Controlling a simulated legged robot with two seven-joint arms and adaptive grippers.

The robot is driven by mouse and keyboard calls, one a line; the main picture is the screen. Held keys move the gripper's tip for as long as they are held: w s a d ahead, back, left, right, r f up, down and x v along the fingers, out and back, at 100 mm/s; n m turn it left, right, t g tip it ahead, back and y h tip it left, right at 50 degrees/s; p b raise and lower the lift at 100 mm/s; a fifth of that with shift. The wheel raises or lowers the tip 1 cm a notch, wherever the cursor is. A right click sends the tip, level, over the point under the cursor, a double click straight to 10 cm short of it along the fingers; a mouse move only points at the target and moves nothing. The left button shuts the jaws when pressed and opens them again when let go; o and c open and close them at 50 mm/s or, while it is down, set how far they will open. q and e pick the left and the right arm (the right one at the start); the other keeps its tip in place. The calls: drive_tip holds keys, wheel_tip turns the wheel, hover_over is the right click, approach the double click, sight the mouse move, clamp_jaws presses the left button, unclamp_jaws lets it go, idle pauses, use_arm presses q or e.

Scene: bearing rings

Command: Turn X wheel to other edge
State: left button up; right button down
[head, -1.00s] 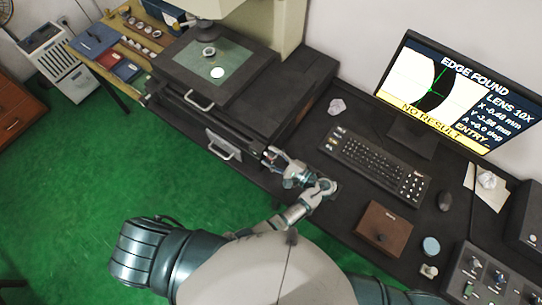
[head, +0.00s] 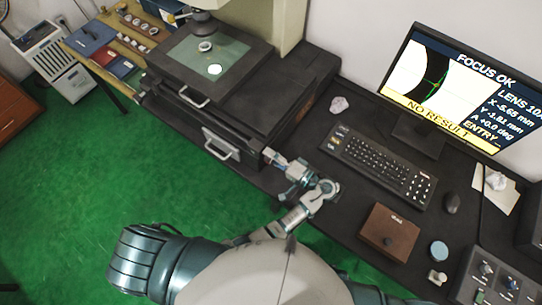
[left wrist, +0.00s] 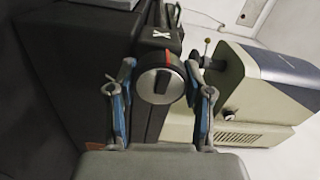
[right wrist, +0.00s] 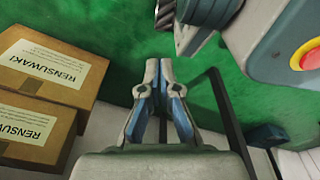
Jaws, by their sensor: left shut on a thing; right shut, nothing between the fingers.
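The X wheel (left wrist: 158,84) is a dark knob with a pale face and a red mark, below a white X label (left wrist: 161,34) in the left wrist view. My left gripper (left wrist: 160,76) has one finger on each side of it and is shut on it. In the head view my left gripper (head: 278,160) is at the stage's front right corner, and the wheel is hard to make out. The monitor (head: 440,85) reads FOCUS OK and NO RESULT, with X about -5.65 mm and a black arc beside the green mark. My right gripper (right wrist: 160,68) is shut and empty.
A ring (head: 205,46) and a bright disc (head: 214,70) show on the glass stage (head: 235,50). The keyboard (head: 378,165), mouse (head: 452,202) and brown box (head: 388,234) are on the desk. Cartons (right wrist: 45,70) stand near my right gripper over green floor.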

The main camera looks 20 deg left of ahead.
use_arm(q)
drive_tip(key=shift+s+d+f+n+b, duration=0.1)
drive_tip(key=shift+f+n+b, duration=0.2)
drive_tip(key=shift+n, duration=0.15)
drive_tip(key=shift+s+f+n+b, duration=0.15)
drive_tip(key=shift+n+b, duration=0.1)
drive_tip(key=shift+n, duration=0.2)
drive_tip(key=shift+r+n+b, duration=0.1)
drive_tip(key=shift+n+b, duration=0.25)
drive_tip(key=shift+n, duration=0.25)
use_arm(e)
drive_tip(key=shift+w+a+r, duration=0.15)
drive_tip(key=shift+w+r, duration=0.85)
drive_tip(key=shift+w+a+r, duration=0.15)
drive_tip(key=shift+w+r, duration=0.85)
use_arm(q)
drive_tip(key=o, duration=1.2)
drive_tip(key=shift+w, duration=0.1)
drive_tip(key=shift+c, duration=0.2)
drive_tip(key=shift+w+d+r, duration=0.1)
drive_tip(key=shift+r, duration=0.05)
use_arm(e)
drive_tip(key=shift+d, duration=0.1)
use_arm(q)
drive_tip(key=shift+r, duration=0.1)
